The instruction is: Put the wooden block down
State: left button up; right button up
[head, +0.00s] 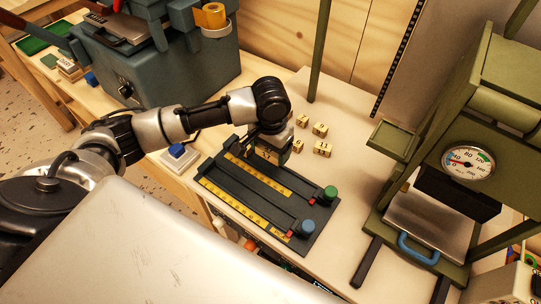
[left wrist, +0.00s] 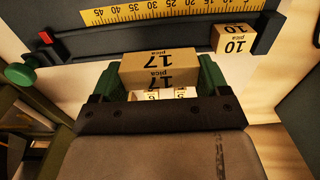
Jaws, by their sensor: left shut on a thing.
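My left gripper (head: 270,148) is over the far end of the dark measuring device (head: 235,212), which has yellow scales and two channels. In the left wrist view, the green fingers of the gripper (left wrist: 157,72) are shut on a wooden block marked "17 pica" (left wrist: 160,64). The block is beside the device's dark edge; whether it touches anything beneath is hidden. Another wooden block marked "10 pica" (left wrist: 233,39) sits at the device's end, to the right of the held block. My right gripper is not in view.
Several small wooden blocks (head: 320,130) stand on the pale table beyond the device. Green (head: 330,193) and blue (head: 307,227) knobs rise at its near end. A green press with a gauge (head: 468,161) stands at the right. A blue-grey machine (head: 165,62) is at the back left.

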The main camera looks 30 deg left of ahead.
aim_at(271, 157)
pick_arm(q)
jog(key=shift+f, duration=1.8)
jog(key=shift+f, duration=0.15)
jog(key=shift+f+p, duration=0.3)
jog(key=shift+f, duration=0.05)
jog(key=shift+f, duration=0.1)
jog(key=o, duration=1)
jog(key=shift+c, duration=0.2)
jog(key=shift+r+b, duration=0.4)
jog(key=shift+r, duration=0.25)
notch_tip(271, 157, up, 12)
